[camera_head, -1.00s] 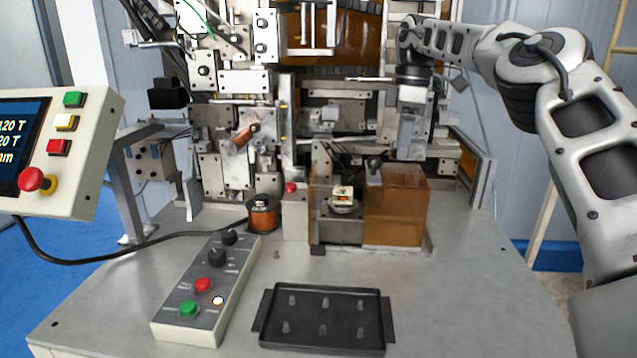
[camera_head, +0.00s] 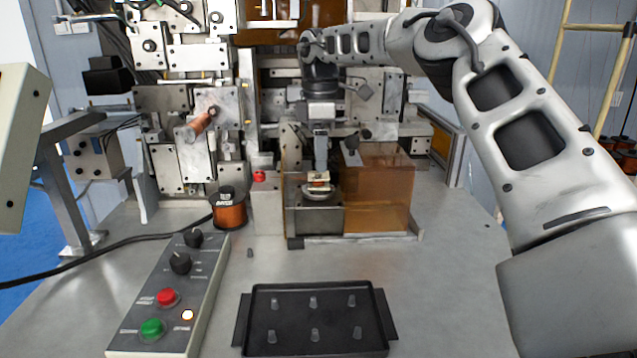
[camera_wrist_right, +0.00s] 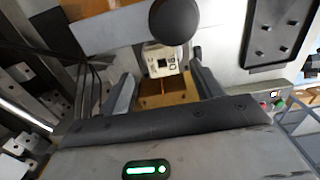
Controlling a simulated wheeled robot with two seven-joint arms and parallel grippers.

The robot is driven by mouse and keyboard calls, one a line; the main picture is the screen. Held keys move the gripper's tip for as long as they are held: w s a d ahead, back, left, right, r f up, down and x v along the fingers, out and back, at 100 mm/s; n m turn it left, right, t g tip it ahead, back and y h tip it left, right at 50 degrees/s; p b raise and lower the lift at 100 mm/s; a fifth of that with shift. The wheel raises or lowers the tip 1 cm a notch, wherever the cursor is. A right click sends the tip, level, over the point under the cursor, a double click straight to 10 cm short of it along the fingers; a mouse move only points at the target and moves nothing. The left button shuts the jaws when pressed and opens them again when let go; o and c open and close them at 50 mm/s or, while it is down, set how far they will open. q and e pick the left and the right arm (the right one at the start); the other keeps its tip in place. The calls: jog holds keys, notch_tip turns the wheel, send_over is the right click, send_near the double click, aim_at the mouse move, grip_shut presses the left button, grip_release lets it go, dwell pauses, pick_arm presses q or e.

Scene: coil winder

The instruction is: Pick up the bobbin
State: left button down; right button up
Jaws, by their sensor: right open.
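The bobbin (camera_head: 318,181), a small cream block with a marked face, sits on a round metal seat in the machine's front bay. In the right wrist view the bobbin (camera_wrist_right: 160,60) shows its cream end and an orange-brown lower part. My right gripper (camera_head: 320,164) points down just above the bobbin in the head view. In the wrist view its two fingers (camera_wrist_right: 163,84) stand apart on either side, in line with the bobbin; whether they touch it I cannot tell. My left gripper is in neither view.
An amber clear cover (camera_head: 378,195) stands right beside the bay. A copper wire spool (camera_head: 229,210) and a button box (camera_head: 165,300) are to the left.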

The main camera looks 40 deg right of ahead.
jog(key=f, duration=0.2)
jog(key=f+p, duration=0.1)
jog(key=f, duration=0.1)
jog(key=shift+a+f, duration=0.2)
jog(key=shift+f, duration=0.4)
jog(key=c, duration=1)
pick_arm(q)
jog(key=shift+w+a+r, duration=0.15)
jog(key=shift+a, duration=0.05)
pick_arm(e)
jog(key=shift+c, duration=0.2)
jog(key=shift+r, duration=0.15)
jog(key=shift+r+b, duration=0.4)
jog(key=shift+r, duration=0.2)
pick_arm(q)
jog(key=b, duration=0.2)
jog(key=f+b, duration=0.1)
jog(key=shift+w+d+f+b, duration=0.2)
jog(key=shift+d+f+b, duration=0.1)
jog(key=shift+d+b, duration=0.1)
pick_arm(e)
jog(key=s+a+r, duration=0.2)
jog(key=a+r, duration=0.2)
jog(key=s+a+r, duration=0.2)
jog(key=a+r, duration=0.1)
jog(key=a, duration=0.1)
jog(key=s+a+r, duration=0.3)
jog(key=a+r, duration=0.1)
jog(key=shift+r, duration=0.3)
